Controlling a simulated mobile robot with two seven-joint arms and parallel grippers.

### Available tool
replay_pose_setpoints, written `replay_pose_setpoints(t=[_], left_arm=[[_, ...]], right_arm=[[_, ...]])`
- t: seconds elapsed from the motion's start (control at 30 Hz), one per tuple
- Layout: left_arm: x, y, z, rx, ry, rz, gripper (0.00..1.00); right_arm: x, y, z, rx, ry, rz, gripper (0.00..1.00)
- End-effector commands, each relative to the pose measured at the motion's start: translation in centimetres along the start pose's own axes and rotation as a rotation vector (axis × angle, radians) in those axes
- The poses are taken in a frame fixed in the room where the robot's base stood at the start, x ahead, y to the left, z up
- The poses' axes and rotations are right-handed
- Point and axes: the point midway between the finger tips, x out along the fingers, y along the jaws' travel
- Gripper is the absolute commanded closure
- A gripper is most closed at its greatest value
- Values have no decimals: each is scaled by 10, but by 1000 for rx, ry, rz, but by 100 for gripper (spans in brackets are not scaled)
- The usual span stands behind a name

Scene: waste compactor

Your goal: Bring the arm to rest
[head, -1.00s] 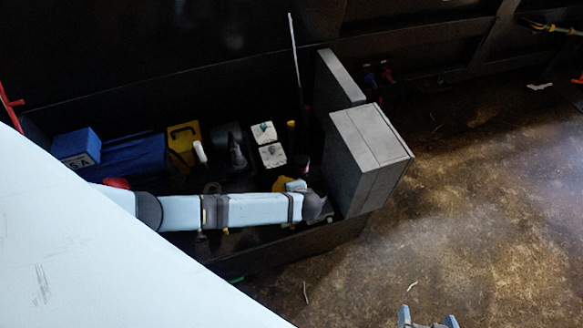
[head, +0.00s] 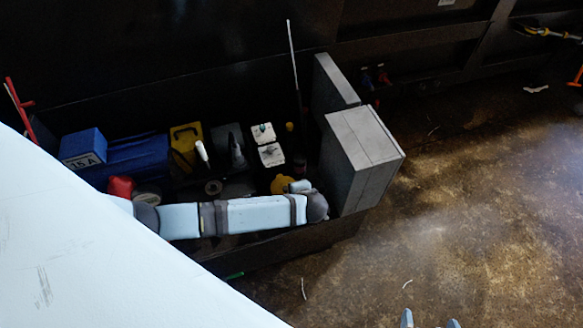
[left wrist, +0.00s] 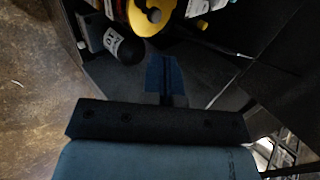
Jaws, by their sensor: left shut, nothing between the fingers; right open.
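My left arm (head: 258,214) reaches in from the left across the near side of a dark bin, bent at a grey joint (head: 317,207) beside the grey box. Its fingers cannot be made out in the head view. In the left wrist view my left gripper (left wrist: 163,60) is shut and empty, its blue fingers together over a dark surface. My right gripper (head: 430,320) shows only as two fingertips at the bottom edge of the head view, apart and with nothing between them.
The dark bin holds a blue case (head: 83,148), a yellow container (head: 186,140), white containers (head: 271,154) and a red item (head: 121,187). A grey box (head: 365,150) stands at its right end. A black bottle (left wrist: 126,47) is near the left gripper. The brown floor (head: 470,210) is mostly clear.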

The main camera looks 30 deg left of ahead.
Motion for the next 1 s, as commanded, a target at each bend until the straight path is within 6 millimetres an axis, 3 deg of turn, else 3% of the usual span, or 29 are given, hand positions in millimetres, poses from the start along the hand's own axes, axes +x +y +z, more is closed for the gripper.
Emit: replay_pose_setpoints(t=[0.1,0.3,0.67,0.83,1.0], left_arm=[[-21,10,0,-1,1,2,100],[-41,17,-1,0,1,1,100],[-46,21,-1,-3,9,13,100],[-65,60,2,-54,134,182,100],[-106,100,13,-236,378,433,100]], right_arm=[[4,-2,2,3,-2,-4,0],[5,-8,2,8,-1,-12,0],[4,-6,0,5,2,-10,0],[2,-4,-3,4,5,-6,0],[-1,-2,-8,3,7,-2,0]])
